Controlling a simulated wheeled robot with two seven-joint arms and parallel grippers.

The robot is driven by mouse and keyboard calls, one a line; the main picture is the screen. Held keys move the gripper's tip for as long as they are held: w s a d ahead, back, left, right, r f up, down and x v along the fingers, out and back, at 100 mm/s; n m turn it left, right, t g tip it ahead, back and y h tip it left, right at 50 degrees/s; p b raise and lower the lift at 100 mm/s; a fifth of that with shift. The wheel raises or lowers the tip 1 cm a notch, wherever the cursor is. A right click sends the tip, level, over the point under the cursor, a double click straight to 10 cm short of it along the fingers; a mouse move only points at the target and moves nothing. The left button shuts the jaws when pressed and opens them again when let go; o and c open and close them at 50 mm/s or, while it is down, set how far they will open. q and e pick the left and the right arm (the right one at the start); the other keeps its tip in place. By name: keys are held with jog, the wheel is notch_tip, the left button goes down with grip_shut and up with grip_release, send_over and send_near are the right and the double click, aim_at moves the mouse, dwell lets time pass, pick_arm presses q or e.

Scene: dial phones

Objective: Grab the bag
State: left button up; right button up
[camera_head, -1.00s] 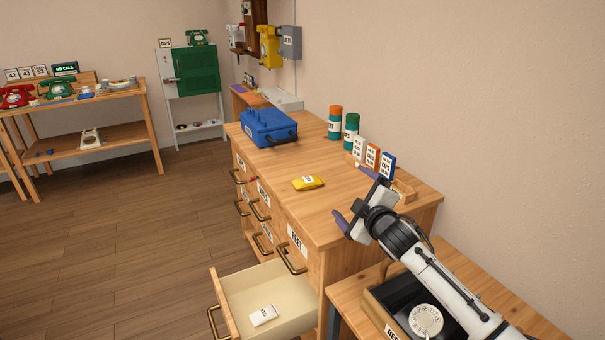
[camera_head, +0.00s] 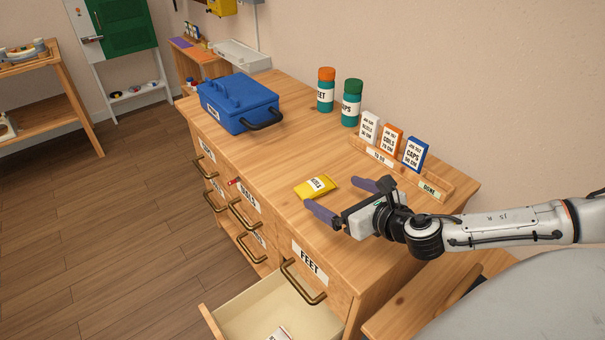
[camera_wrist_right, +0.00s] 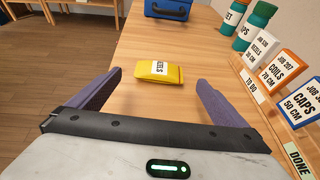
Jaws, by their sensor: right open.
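A small yellow bag (camera_head: 316,187) with a white label lies flat on the wooden cabinet top. It also shows in the right wrist view (camera_wrist_right: 160,72), ahead of and between the two fingers. My right gripper (camera_head: 345,200) is open and empty, with its purple fingers pointing toward the bag. In the head view the near fingertip is just below the bag and the far one is to its right. I cannot tell whether either finger touches it; in the wrist view the bag looks a little beyond the fingertips. My left gripper is not in view.
A blue case (camera_head: 238,103) stands behind the bag. Two bottles (camera_head: 326,90) and a rack (camera_head: 400,168) with several cards stand along the wall side. An open drawer (camera_head: 280,306) juts from the cabinet front. The wood around the bag is clear.

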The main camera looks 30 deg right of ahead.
aim_at(321, 188)
jog(key=x, duration=0.3)
jog(key=shift+f+x, duration=0.15)
jog(key=shift+x, duration=1.35)
jog(key=shift+f+x, duration=0.15)
jog(key=shift+x, duration=1.4)
jog(key=shift+s+d, duration=0.1)
jog(key=shift+s, duration=0.05)
jog(key=c, duration=1.1)
